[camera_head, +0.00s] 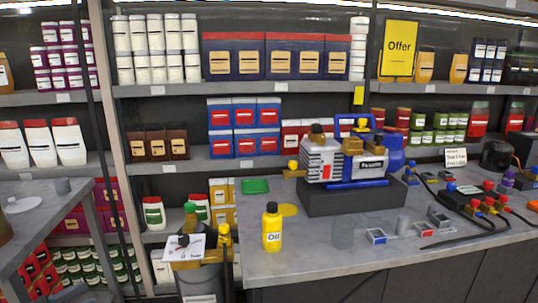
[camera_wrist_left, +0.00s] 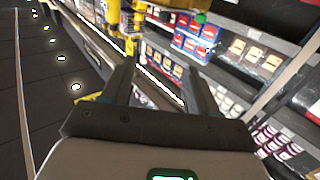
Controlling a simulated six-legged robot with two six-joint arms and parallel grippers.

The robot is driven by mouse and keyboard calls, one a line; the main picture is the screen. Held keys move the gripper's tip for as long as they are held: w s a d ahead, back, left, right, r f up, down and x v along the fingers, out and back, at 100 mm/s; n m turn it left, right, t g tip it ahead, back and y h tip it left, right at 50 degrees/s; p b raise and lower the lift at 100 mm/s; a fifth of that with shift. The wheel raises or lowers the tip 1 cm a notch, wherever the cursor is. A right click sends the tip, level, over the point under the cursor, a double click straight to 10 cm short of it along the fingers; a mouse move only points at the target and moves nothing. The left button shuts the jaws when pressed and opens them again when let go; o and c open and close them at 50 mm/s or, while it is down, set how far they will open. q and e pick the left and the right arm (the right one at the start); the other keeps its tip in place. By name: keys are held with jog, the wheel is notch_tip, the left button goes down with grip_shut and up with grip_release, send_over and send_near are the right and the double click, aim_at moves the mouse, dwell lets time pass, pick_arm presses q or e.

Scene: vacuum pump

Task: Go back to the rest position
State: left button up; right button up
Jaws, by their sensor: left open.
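My left gripper (camera_wrist_left: 161,68) shows in the left wrist view, with its two dark fingers apart and nothing between them. It is tilted toward shelves and floor. In the head view I cannot make out its fingers clearly. My right gripper is not identifiable in either view. The vacuum pump (camera_head: 345,165), white, blue and gold, stands on a dark base block (camera_head: 352,198) on the grey counter. A yellow oil bottle (camera_head: 272,230) with a black cap stands upright in front of it, near the counter's front edge.
A clear cup (camera_head: 344,234), small trays (camera_head: 376,236) and several loose fittings lie on the counter (camera_head: 300,262). A bin (camera_head: 200,284) stands left of it. Another table (camera_head: 60,215) is at far left. Stocked shelves (camera_head: 180,90) line the back wall. Dark floor (camera_wrist_left: 50,85) is open in the wrist view.

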pick_arm(q)
jog(key=w+d+f+n+g+h+p, duration=0.1)
jog(key=w+d+f+n+p, duration=0.2)
jog(key=d, duration=1.2)
jog(key=w+d+n+p, duration=0.2)
jog(key=w+d, duration=0.3)
jog(key=d, duration=1)
jog(key=s+d+f+n+g+y+p, duration=0.1)
jog(key=s+d+f+n+g+y, duration=0.55)
jog(key=s+f, duration=0.65)
jog(key=s+f+m+g, duration=0.1)
jog(key=s+f+g, duration=0.2)
jog(key=s, duration=0.6)
jog(key=s+f+m+g, duration=0.1)
jog(key=s+f+g, duration=0.3)
jog(key=s, duration=0.5)
jog(key=shift+d+f+y, duration=0.2)
jog(key=shift+y, duration=0.25)
jog(key=shift+m, duration=0.25)
